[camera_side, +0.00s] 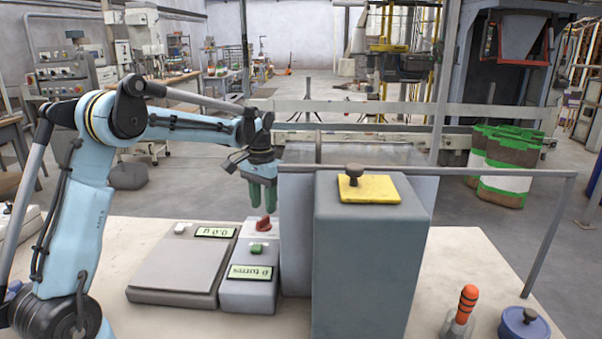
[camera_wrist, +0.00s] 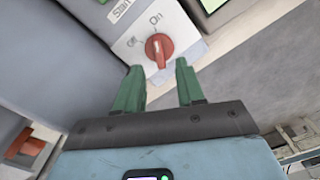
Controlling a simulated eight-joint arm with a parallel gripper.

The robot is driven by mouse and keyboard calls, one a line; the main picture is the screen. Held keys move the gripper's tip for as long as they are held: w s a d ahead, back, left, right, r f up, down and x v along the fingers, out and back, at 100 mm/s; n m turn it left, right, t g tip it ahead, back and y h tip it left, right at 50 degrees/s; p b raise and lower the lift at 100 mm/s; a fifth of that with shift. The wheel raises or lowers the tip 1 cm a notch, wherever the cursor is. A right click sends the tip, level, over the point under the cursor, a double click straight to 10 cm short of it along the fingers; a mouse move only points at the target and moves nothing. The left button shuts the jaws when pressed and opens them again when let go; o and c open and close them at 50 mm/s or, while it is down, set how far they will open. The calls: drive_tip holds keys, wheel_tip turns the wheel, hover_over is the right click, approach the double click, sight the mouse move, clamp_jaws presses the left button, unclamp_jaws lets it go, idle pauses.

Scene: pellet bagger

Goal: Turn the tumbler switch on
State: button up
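The switch is a red rotary knob (camera_side: 263,224) on a pale plate on top of a grey box (camera_side: 247,294) with a green-lit display reading "0 turns". In the wrist view the red knob (camera_wrist: 159,50) stands below the words "Off" and "On". Its ridge runs roughly up and down the picture; I cannot tell which label it points to. My gripper (camera_side: 263,207) hangs fingers-down just above the knob in the side view. In the wrist view my gripper (camera_wrist: 158,66) is open, its green fingers apart with the knob between and beyond the tips. I see no clear contact.
A green button (camera_side: 257,248) sits in front of the knob, by a "Start" label (camera_wrist: 120,10). A flat scale (camera_side: 178,267) lies left. A tall grey box (camera_side: 365,255) with a yellow plate (camera_side: 369,188) rises close on the right. An orange-handled tool (camera_side: 466,302) stands front right.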

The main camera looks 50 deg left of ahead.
sight(264, 218)
wheel_tip(264, 218, up, 8)
drive_tip(key=shift+r, duration=0.15)
idle(0.3)
drive_tip(key=shift+s+d, duration=0.1)
drive_tip(key=s+d+r+m+t, duration=0.1)
drive_tip(key=s+d+r+t, duration=0.1)
drive_tip(key=s+d, duration=0.6)
drive_tip(key=s+d+f+m+t, duration=0.1)
drive_tip(key=s+d+f+t, duration=0.4)
drive_tip(key=d, duration=0.5)
wheel_tip(264, 218, down, 2)
drive_tip(key=shift+s+f+m, duration=0.15)
drive_tip(key=shift+s+m, duration=0.25)
drive_tip(key=shift+s, duration=0.45)
